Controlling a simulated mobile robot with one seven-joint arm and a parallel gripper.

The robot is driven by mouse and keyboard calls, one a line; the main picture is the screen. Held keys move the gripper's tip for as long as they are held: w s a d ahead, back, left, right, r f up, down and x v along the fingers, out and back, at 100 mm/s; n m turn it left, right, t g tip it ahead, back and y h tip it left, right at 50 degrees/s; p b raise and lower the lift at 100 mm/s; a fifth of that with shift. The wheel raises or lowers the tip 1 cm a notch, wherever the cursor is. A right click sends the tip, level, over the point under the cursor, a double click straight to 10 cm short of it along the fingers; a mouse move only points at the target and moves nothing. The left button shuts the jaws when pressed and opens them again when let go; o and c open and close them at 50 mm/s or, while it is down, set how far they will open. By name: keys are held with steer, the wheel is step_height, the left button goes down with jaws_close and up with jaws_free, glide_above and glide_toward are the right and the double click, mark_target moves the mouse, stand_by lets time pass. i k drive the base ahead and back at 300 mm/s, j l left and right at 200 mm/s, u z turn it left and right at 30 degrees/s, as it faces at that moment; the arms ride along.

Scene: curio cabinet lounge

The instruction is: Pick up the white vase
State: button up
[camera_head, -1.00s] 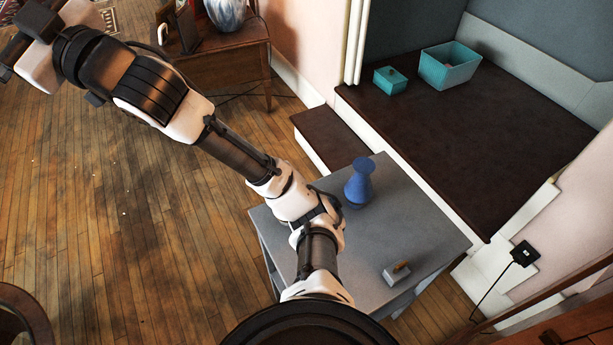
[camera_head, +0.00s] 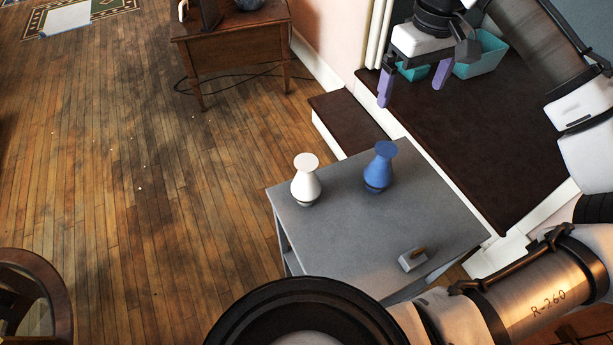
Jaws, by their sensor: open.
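The white vase (camera_head: 306,182) stands upright on the left part of the grey table (camera_head: 440,208). It has a round body, a narrow neck and a wide flat top. My gripper (camera_head: 412,95) is at the upper right in the head view, well apart from the vase and up and to the right of it. Its two purple fingers are spread, with nothing between them. A blue vase (camera_head: 380,166) of similar shape stands upright to the right of the white vase, with a gap between them.
A small grey block with a brown top (camera_head: 412,260) lies near the table's front. Teal boxes (camera_head: 484,56) sit on the dark raised platform (camera_head: 450,130), partly behind my gripper. A wooden side table (camera_head: 232,38) stands at the back. Wooden floor on the left is mostly clear.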

mark_target(305, 186)
steer(key=j+z, duration=0.2)
steer(key=z, duration=0.25)
steer(key=k+j+z, duration=0.1)
steer(key=z, duration=0.4)
steer(key=k+j+z, duration=0.1)
steer(key=j+z, duration=0.15)
steer(key=z, duration=0.2)
